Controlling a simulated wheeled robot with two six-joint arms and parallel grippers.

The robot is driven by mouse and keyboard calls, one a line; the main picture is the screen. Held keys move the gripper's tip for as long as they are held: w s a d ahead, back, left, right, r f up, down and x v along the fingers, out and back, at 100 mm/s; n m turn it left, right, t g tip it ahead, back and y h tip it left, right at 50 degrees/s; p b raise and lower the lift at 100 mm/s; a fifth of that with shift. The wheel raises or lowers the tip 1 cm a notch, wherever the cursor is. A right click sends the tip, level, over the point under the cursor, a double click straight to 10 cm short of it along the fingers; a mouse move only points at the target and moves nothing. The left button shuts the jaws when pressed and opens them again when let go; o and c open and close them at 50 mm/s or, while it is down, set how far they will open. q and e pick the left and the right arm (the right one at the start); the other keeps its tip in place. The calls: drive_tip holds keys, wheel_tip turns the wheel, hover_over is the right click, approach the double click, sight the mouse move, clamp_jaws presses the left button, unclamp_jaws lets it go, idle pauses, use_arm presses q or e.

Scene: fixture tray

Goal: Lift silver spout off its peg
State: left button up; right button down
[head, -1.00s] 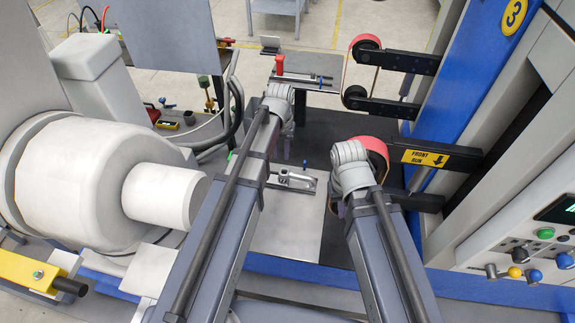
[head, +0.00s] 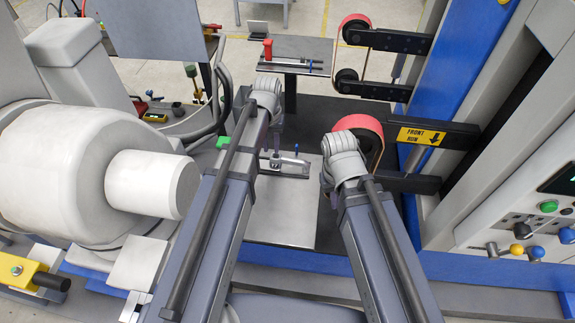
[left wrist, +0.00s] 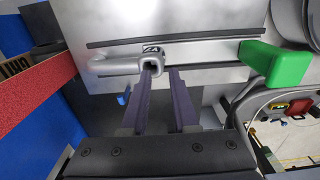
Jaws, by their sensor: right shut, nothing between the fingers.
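The silver spout (head: 288,162) lies along a bar on a light metal plate (head: 284,216) in the head view. In the left wrist view the spout (left wrist: 128,66) is a rounded grey tube with a square, marked block at its right end. My left gripper (left wrist: 164,76) is open, its two purple-grey fingers reaching toward that block; nothing is visibly held. In the head view my left gripper (head: 276,142) is just behind the spout, partly hidden by its arm. My right gripper (head: 330,188) is shut and empty beside the plate, mostly hidden by its wrist. I cannot make out the peg.
A green block (left wrist: 274,63) is at the right in the left wrist view. A red abrasive belt (head: 362,128) on an arm stands close to my right wrist. A large pale cylinder (head: 150,184) is on the left. A small table (head: 300,50) stands behind.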

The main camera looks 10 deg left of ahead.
use_arm(q)
wheel_tip(320, 180, down, 3)
drive_tip(key=shift+f+b, duration=0.15)
drive_tip(key=shift+b, duration=1.05)
drive_tip(key=shift+s, duration=0.1)
clamp_jaws()
